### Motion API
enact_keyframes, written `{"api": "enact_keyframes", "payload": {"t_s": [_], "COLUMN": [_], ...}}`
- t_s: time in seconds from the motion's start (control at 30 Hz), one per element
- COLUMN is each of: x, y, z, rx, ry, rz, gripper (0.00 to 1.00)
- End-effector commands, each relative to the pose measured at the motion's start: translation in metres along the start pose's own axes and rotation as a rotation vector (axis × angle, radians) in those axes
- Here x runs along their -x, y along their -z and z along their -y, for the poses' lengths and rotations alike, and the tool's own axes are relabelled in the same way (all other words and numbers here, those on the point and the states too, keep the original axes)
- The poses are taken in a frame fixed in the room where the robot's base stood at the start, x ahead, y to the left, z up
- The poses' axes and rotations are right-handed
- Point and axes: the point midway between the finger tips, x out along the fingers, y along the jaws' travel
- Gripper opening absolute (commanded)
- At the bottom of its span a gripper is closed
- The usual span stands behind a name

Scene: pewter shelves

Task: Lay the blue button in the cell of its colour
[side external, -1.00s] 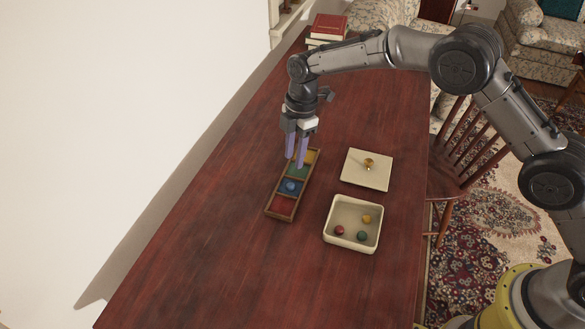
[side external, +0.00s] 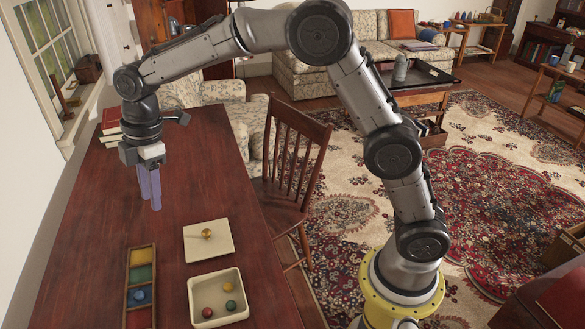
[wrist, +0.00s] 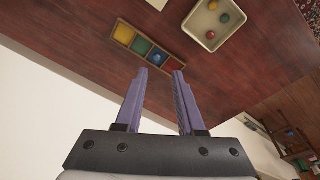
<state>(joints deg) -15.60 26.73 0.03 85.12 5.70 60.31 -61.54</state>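The blue button (side external: 139,296) lies in the blue cell of the narrow wooden box with coloured cells (side external: 126,285). That cell is between the green and red ones. In the wrist view the button (wrist: 157,58) shows in the blue cell, beyond my fingertips. My gripper (side external: 151,206) hangs above the table, past the yellow end of the box and clear of it. In the wrist view its two purple fingers (wrist: 160,72) stand apart with nothing between them, so it is open and empty.
A cream dish (side external: 242,290) right of the box holds a red, a yellow and a green button. A square cream lid (side external: 194,245) with a brass knob lies behind the dish. Books (side external: 109,122) are stacked at the far end. A wooden chair (side external: 290,160) stands by the right edge.

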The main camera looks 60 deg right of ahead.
Motion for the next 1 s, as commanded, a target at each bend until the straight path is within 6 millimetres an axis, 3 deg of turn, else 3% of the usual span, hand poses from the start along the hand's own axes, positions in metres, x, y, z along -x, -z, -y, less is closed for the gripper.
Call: {"api": "enact_keyframes", "payload": {"t_s": [0.03, 0.2, 0.4, 0.53, 0.7, 0.83, 1.0], "x": [0.024, 0.079, 0.118, 0.129, 0.124, 0.115, 0.107], "y": [-0.016, -0.065, -0.121, -0.155, -0.192, -0.209, -0.219], "z": [0.011, 0.051, 0.113, 0.157, 0.212, 0.24, 0.256], "rx": [-0.074, -0.327, -0.624, -0.815, -1.045, -1.172, -1.248], "ry": [-0.027, -0.102, -0.187, -0.24, -0.3, -0.331, -0.348], "rz": [-0.007, -0.034, -0.082, -0.123, -0.184, -0.222, -0.247], "gripper": [0.38, 0.38, 0.38, 0.38, 0.38, 0.38, 0.38]}}
